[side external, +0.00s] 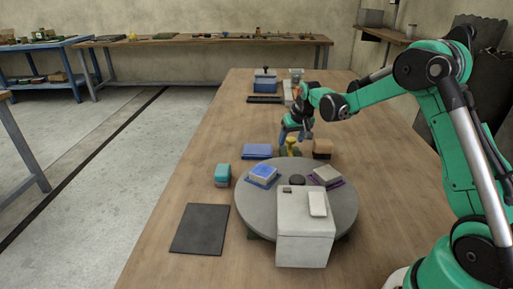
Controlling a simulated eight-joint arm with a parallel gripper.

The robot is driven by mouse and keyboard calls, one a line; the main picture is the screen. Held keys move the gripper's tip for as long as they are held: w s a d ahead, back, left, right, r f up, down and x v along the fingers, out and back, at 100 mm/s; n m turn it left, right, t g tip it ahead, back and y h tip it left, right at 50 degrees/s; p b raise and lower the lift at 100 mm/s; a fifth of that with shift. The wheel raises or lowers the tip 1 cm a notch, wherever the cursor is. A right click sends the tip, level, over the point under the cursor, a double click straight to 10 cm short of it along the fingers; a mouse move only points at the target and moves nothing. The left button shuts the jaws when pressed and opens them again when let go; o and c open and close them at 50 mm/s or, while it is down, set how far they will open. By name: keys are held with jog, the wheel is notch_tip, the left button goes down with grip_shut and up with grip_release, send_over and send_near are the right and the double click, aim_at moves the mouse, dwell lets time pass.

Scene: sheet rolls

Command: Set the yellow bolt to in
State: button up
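A small yellow piece (291,146), which looks like the yellow bolt, stands on the table just behind the round grey turntable. Its setting is too small to read. My gripper (291,137) points down at the yellow piece, right over or against it. I cannot tell whether they touch. The fingers are small and partly overlap the yellow piece, so their opening is unclear.
A blue slab (257,151) and a brown block (322,146) flank the yellow piece. A teal block (222,176) and dark mat (200,229) lie left.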

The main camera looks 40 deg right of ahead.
jog(key=shift+r, duration=0.1)
jog(key=shift+v, duration=2.7)
jog(key=shift+s, duration=0.1)
jog(key=s+a+r+n+t, duration=0.2)
jog(key=s+a+r, duration=0.45)
jog(key=a, duration=0.45)
jog(key=s+a+f, duration=0.1)
jog(key=s+a, duration=0.1)
jog(key=s, duration=0.1)
jog(key=s+a+n+y, duration=0.1)
jog(key=s+a, duration=0.1)
jog(key=s, duration=0.1)
jog(key=s+a+f+n+t, duration=0.1)
jog(key=s+a, duration=0.1)
jog(key=s, duration=0.1)
jog(key=shift+a+f+y, duration=0.1)
jog(key=shift+f+y, duration=0.2)
jog(key=shift+f, duration=0.05)
